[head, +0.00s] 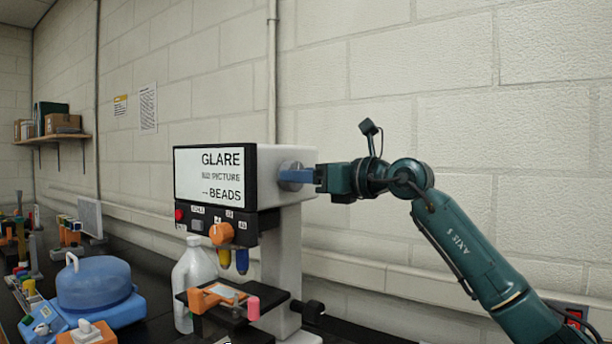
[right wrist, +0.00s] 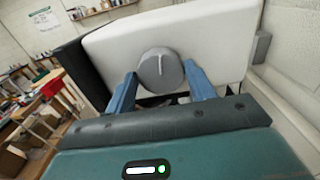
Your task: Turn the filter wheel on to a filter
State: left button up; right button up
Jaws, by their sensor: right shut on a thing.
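A white microscope-like instrument (head: 288,222) stands on the black bench, with a screen (head: 214,176) reading "GLARE", "PICTURE" and "BEADS". A grey round knob (head: 291,168) sits on its right side. My right gripper (head: 290,176) reaches it from the right. In the right wrist view the knob (right wrist: 160,70), with a white line on its face, lies between the two blue fingers of my right gripper (right wrist: 160,88), which is shut on it. The line points nearly straight up in that view. My left gripper is not in view.
An orange knob (head: 221,234) and blue and yellow objectives hang below the screen. A stage (head: 232,302) with an orange holder sits beneath. A white jug (head: 193,275) and a blue domed container (head: 92,285) stand to the left.

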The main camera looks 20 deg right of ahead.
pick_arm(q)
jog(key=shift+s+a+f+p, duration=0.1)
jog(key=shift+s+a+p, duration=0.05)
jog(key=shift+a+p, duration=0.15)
pick_arm(e)
jog(key=shift+w+d+f+m, duration=0.1)
jog(key=shift+m, duration=3.8)
jog(key=shift+d+f+m, duration=0.1)
jog(key=shift+m, duration=3.8)
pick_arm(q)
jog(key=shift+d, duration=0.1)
pick_arm(e)
jog(key=o, duration=0.9)
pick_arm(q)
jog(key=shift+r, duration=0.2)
pick_arm(e)
jog(key=shift+o, duration=0.2)
